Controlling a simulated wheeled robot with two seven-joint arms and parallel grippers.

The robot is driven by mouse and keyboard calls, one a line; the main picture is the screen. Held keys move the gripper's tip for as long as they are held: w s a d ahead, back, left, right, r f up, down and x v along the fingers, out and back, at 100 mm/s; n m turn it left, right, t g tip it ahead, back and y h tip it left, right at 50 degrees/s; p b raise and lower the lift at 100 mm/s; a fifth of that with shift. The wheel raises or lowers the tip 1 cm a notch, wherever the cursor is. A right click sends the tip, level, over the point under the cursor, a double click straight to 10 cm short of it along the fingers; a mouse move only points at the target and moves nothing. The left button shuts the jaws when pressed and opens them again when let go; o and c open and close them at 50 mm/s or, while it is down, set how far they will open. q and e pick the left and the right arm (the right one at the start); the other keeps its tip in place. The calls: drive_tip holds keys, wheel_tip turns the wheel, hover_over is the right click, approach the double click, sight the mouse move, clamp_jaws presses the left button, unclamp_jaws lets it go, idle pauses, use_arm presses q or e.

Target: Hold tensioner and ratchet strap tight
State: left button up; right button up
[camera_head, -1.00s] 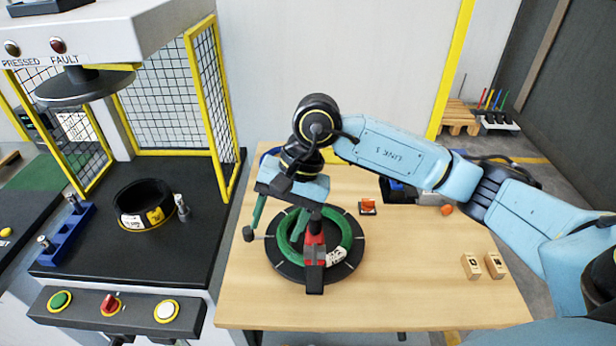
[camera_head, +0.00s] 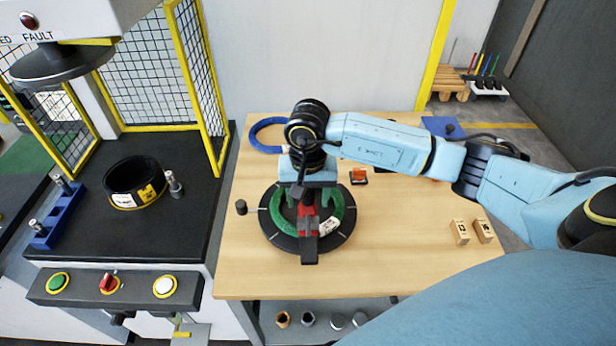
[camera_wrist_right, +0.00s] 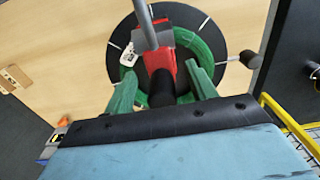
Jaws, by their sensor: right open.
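A green coil (camera_head: 339,206) lies on a round black stand (camera_head: 277,234) on the wooden table. A red tensioner with a grey handle (camera_head: 309,226) sits across the coil's near side; it also shows in the wrist view (camera_wrist_right: 183,72). My right gripper (camera_head: 308,196) is directly above the tensioner, pointing down. In the wrist view its green fingers (camera_wrist_right: 163,88) are open, one on each side of the tensioner's dark part. I cannot tell whether they touch it. The strap is not clearly visible. My left gripper is not in view.
A black knob (camera_head: 241,207) sticks out left of the stand. A blue ring (camera_head: 266,146), an orange-topped item (camera_head: 358,175) and two wooden blocks (camera_head: 460,231) are on the table. A press with a black ring (camera_head: 134,183) stands left.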

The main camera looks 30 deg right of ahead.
drive_tip(key=shift+f, duration=1.2)
clamp_jaws()
idle(0.4)
drive_tip(key=shift+r, duration=0.1)
idle(0.4)
drive_tip(key=shift+s+f+b, duration=0.1)
drive_tip(key=shift+f+b, duration=0.2)
drive_tip(key=shift+b, duration=0.05)
idle(0.4)
